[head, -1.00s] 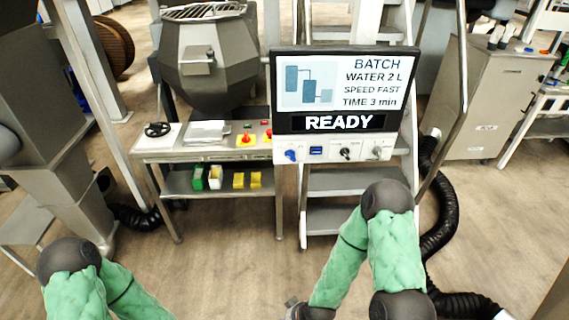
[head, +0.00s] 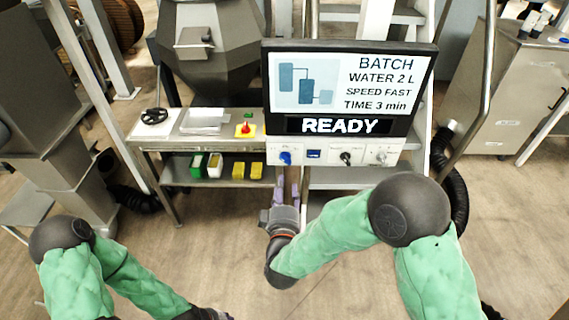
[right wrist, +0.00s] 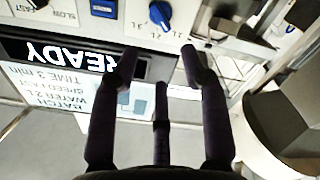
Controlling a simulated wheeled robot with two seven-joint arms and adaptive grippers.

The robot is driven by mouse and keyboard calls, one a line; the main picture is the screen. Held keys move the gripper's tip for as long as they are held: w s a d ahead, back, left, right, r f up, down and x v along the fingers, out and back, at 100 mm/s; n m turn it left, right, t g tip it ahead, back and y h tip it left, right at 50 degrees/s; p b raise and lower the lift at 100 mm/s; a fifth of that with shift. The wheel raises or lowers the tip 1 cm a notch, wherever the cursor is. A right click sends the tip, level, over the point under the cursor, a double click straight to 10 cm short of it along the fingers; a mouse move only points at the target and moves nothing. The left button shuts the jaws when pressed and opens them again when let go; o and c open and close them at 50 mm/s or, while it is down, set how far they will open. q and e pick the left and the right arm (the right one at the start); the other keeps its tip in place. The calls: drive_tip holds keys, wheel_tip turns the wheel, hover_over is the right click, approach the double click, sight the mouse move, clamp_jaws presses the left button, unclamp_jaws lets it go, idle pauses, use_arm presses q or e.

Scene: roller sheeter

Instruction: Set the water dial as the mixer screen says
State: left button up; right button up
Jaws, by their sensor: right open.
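The mixer screen (head: 348,88) reads BATCH, WATER 2 L, SPEED FAST, TIME 3 min, with READY below. The water dial is a blue knob (head: 285,158) at the left end of the white panel under the screen. It also shows at the top of the right wrist view (right wrist: 160,14), upside down, with small litre marks around it; its exact setting is unclear. My right gripper (head: 287,186) is open and empty, just below the knob in the head view and apart from it. My left gripper (head: 214,314) is partly cut off at the bottom edge.
A blue rocker switch (head: 314,154), a black knob (head: 346,158) and a grey knob (head: 381,156) sit right of the dial. A red emergency button (head: 245,128) and a black handwheel (head: 154,116) are on the steel table to the left. Yellow and green boxes stand on its shelf.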

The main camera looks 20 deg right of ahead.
sight(284, 160)
drive_tip(key=b+x, duration=0.2)
drive_tip(key=x, duration=0.8)
drive_tip(key=shift+w+f, duration=0.1)
drive_tip(key=shift+f, duration=0.05)
clamp_jaws()
